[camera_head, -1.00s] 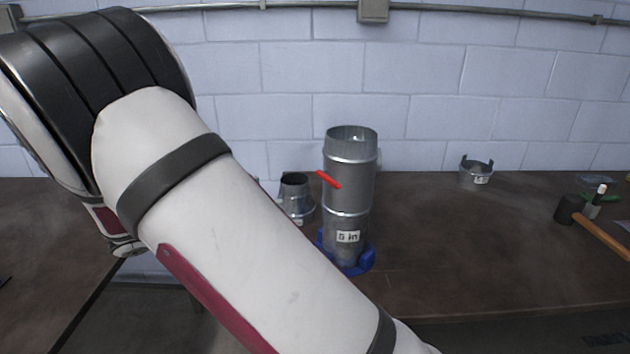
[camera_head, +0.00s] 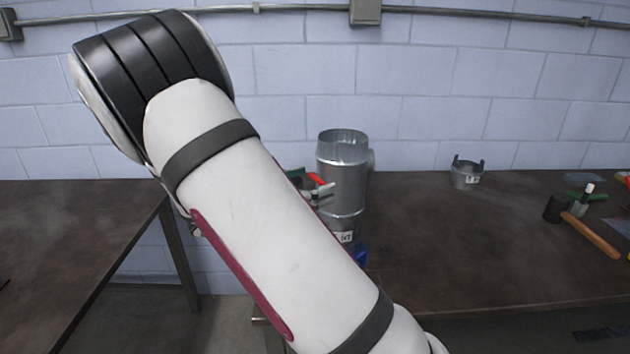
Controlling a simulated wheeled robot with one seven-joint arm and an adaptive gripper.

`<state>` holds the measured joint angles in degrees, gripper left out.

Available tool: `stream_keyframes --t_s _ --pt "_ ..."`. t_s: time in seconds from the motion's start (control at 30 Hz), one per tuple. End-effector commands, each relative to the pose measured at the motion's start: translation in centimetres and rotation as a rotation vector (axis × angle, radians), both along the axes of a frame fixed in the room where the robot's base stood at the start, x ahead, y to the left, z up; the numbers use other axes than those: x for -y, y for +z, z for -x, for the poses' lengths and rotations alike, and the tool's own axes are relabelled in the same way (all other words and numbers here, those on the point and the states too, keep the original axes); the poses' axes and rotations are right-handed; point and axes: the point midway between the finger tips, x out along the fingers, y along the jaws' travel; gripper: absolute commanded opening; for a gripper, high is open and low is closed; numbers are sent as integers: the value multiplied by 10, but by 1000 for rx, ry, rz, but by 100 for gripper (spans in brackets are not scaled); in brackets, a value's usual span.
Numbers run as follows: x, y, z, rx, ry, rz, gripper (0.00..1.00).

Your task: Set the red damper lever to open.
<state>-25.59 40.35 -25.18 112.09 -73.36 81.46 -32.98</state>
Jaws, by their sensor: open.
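The round metal duct (camera_head: 342,160) stands upright on the workbench, with a white size label (camera_head: 344,237) low on its front. The short red damper lever (camera_head: 317,178) is on the duct's left side and slopes down to the right, partly covered. My gripper (camera_head: 320,190) shows only in part beyond my arm, with its grey fingertips at the lever. It is open; whether it touches the lever cannot be told. A blue base (camera_head: 361,254) shows at the duct's foot, mostly hidden by my arm.
My arm covers the middle-left of the view. A small notched metal collar (camera_head: 466,173) stands right of the duct. A hammer (camera_head: 584,230) lies at the far right. Another table (camera_head: 70,235) is at left.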

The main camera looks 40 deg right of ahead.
Motion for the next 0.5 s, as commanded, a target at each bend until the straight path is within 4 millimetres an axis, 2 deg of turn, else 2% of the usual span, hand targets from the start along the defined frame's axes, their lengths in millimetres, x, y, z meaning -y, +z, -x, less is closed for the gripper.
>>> stream_keyframes --t_s 0.3,0.33,0.5 --pt "4 0 0 0 0 0 92" --pt "4 0 0 0 0 0 90" --pt "3 0 0 0 0 0 52"
